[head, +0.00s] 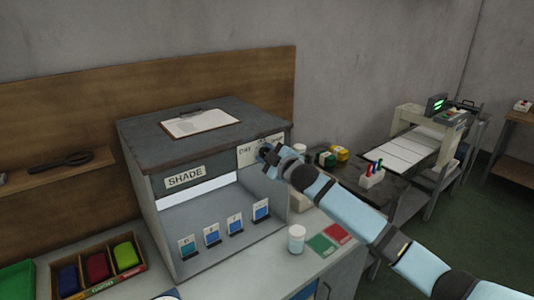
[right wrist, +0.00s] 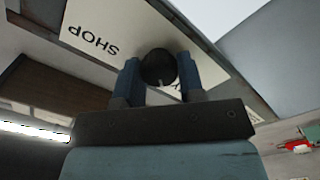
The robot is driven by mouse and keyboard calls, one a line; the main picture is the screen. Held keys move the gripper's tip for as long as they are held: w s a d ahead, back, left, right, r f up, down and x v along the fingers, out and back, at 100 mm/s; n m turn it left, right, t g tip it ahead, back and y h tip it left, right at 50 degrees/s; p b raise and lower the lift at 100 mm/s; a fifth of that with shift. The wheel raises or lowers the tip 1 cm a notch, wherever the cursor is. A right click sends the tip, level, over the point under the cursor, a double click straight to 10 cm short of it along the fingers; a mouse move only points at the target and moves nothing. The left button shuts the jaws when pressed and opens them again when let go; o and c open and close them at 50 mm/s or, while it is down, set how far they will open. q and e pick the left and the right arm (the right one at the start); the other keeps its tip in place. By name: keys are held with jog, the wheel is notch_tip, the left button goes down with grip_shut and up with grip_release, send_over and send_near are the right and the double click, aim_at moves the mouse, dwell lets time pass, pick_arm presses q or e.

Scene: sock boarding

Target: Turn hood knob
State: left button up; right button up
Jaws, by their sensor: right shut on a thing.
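The hood (head: 150,155) is a grey open-fronted box with a "SHADE" label on its front. A pale label plate with lettering (head: 246,155) is on the front's right part. The right wrist view shows the plate (right wrist: 92,30) with "SHOP" on it and a round black knob (right wrist: 158,66). My right gripper (head: 268,152) reaches the plate from the right. In the right wrist view its two blue fingers (right wrist: 160,78) stand on either side of the knob, shut on it. In the head view the gripper hides the knob. My left gripper is not in view.
Small cards on stands (head: 212,237) line the hood's floor. A clipboard (head: 201,122) lies on its top. A white jar (head: 296,238) and green and red swatches (head: 321,245) are on the counter below my right arm. A tray of coloured rolls (head: 97,268) sits left.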

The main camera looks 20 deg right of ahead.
dwell(0.4)
jog(key=o, duration=0.9)
jog(key=b+v, duration=0.2)
jog(key=v, duration=1.1)
jog(key=shift+s+d, duration=0.1)
jog(key=shift+s, duration=0.3)
